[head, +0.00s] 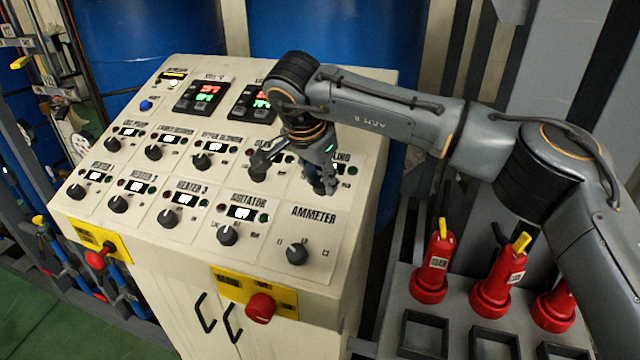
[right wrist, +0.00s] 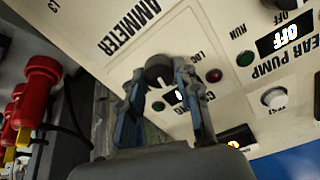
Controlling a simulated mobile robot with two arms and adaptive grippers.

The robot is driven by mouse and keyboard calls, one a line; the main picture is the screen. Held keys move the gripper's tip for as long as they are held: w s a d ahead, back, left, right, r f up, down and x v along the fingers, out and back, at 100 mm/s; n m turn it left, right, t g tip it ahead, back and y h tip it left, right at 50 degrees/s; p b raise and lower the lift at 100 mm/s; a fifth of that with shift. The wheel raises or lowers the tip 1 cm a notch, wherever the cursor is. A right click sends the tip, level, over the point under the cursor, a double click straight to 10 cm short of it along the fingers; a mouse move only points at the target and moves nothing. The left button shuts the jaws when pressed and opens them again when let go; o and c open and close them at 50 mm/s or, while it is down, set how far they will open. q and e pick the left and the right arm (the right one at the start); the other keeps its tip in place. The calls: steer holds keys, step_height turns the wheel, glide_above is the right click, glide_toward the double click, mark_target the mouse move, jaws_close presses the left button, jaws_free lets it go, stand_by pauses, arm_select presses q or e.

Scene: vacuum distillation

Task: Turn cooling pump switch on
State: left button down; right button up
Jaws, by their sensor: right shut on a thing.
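The cooling pump switch (right wrist: 158,68) is a dark rotary knob on the sloped cream panel. In the right wrist view it sits between the fingertips of my right gripper (right wrist: 157,80), which is shut on it. In the head view my right gripper (head: 323,184) reaches down to the panel's right side, and the arm and fingers cover most of the switch and its label. The fingers partly cover its small display, so its reading cannot be told. A red lamp (right wrist: 214,75) is beside the switch. My left gripper is not in view.
The ammeter knob (head: 297,253) is just below, and the agitator knob (head: 227,235) is to its left. Several other knobs fill the panel (head: 320,275). A red emergency-type button (head: 261,307) is on the front. Red bottles (head: 433,265) stand in a rack at right.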

steer(key=m+b, duration=0.1)
steer(key=m, duration=0.1)
steer(key=m+b, duration=0.2)
steer(key=shift+f+m+b, duration=0.2)
steer(key=shift+m+b, duration=0.1)
steer(key=m+b, duration=0.2)
steer(key=m, duration=0.1)
steer(key=shift+s+r, duration=0.1)
steer(key=shift+m+b, duration=0.4)
steer(key=shift+m, duration=0.7)
steer(key=shift+r, duration=0.1)
steer(key=o, duration=1.1)
steer(key=shift+d, duration=0.1)
steer(key=shift+o, duration=0.2)
steer(key=shift+r, duration=0.1)
steer(key=v, duration=1.1)
steer(key=shift+r, duration=0.45)
